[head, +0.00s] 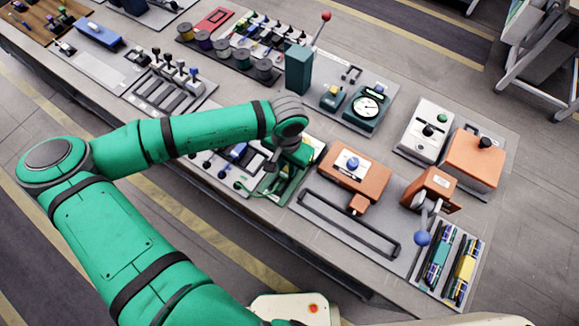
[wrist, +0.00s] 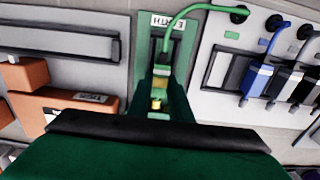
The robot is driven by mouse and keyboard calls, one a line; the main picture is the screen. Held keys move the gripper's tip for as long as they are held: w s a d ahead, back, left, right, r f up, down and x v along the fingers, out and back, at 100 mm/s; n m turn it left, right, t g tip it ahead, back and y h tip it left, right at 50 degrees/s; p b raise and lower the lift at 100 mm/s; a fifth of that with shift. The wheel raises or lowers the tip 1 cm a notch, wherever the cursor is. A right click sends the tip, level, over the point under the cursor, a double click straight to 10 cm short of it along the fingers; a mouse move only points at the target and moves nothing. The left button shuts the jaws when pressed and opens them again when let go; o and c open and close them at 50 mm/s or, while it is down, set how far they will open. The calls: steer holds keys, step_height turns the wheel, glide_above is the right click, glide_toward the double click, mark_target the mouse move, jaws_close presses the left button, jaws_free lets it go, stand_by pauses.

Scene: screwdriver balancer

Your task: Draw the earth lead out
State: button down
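The earth lead is a green cable (wrist: 190,12) that curves from a dark round socket on a light panel down to a green and yellow plug end (wrist: 160,84). That end sits over a green panel labelled EARTH (wrist: 172,22). In the head view the green panel (head: 270,196) is partly hidden by my wrist. My gripper (wrist: 162,92) is low over the panel, with a finger on each side of the plug end. No clear gap shows between fingers and plug, but whether they press on it cannot be told. In the head view my fingertips are hidden.
Blue and black plugs with leads (wrist: 260,78) stand close to the right in the wrist view. An orange box (head: 354,170) with a blue knob is right of my gripper in the head view. A blue-ended lever (head: 422,238) and a teal column (head: 299,70) rise from the bench.

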steer(key=shift+s+a, duration=0.15)
steer(key=shift+s, duration=0.1)
steer(key=shift+s+a, duration=0.25)
steer(key=shift+s+a, duration=0.35)
steer(key=shift+s, duration=0.25)
stand_by(0.6)
steer(key=c, duration=1.6)
jaws_free()
steer(key=shift+r, duration=0.1)
steer(key=shift+r, duration=3.45)
